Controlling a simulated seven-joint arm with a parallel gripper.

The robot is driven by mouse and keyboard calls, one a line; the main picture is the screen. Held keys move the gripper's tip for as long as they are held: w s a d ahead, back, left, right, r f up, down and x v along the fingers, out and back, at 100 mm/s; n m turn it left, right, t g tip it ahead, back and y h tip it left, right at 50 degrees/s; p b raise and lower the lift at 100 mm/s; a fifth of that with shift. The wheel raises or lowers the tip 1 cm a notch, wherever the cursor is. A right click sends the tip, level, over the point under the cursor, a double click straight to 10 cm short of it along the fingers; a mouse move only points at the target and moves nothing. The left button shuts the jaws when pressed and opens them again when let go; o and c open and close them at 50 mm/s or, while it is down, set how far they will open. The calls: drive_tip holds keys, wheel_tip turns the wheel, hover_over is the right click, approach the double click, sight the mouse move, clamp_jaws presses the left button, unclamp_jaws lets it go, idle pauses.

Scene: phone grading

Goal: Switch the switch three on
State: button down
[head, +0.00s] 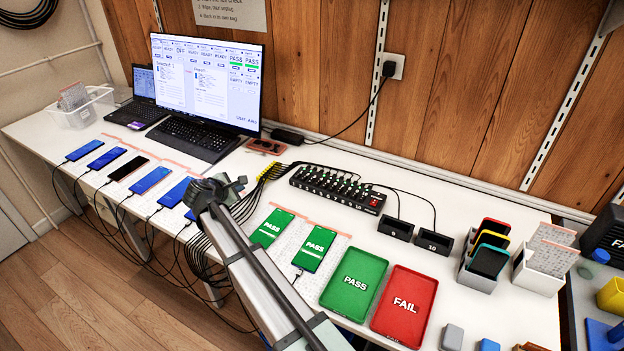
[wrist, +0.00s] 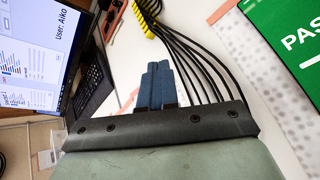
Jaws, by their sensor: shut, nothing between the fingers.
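A black switch strip (head: 335,189) with a row of small switches and green lights lies on the table at the back centre. Its numbers are too small to tell which switch is three. My gripper (head: 241,182) is left of the strip, above the table, apart from it. In the wrist view its blue fingers (wrist: 158,78) are together with nothing between them; the strip is not in that view. The monitor (head: 208,83) shows a third tile reading OFF. The third phone from the left (head: 128,168) has a dark screen; its neighbours are lit blue.
Black cables run from a yellow cable comb (head: 270,172) beside my gripper; they also show in the wrist view (wrist: 195,50). A green PASS tray (head: 354,284) and a red FAIL tray (head: 404,306) lie in front. Two black holders (head: 433,243) stand right of the strip.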

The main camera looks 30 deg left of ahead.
sight(309, 181)
drive_tip(key=w+d+r+m+h, duration=0.3)
drive_tip(key=w+d, duration=0.4)
drive_tip(key=w, duration=0.3)
drive_tip(key=w+d+r+m+g+h, duration=0.1)
drive_tip(key=w+d+r+m+h, duration=0.1)
drive_tip(key=w+d, duration=0.5)
drive_tip(key=w+m+h, duration=0.1)
drive_tip(key=w+m, duration=0.1)
drive_tip(key=w, duration=0.1)
drive_tip(key=shift+w+r, duration=0.25)
drive_tip(key=shift+r, duration=0.15)
drive_tip(key=shift+a+f, duration=0.1)
drive_tip(key=shift+f, duration=0.05)
drive_tip(key=shift+w+f, duration=0.2)
drive_tip(key=shift+f, duration=1.2)
drive_tip(key=shift+w+f, duration=0.2)
drive_tip(key=shift+f, duration=1.2)
drive_tip(key=shift+w+f, duration=0.2)
drive_tip(key=shift+f, duration=1.2)
drive_tip(key=shift+f, duration=0.7)
drive_tip(key=shift+r, duration=0.15)
drive_tip(key=shift+r, duration=0.6)
drive_tip(key=shift+r, duration=0.15)
drive_tip(key=shift+s+r, duration=0.2)
drive_tip(key=shift+r, duration=0.95)
drive_tip(key=shift+s+r, duration=0.2)
drive_tip(key=shift+r, duration=0.95)
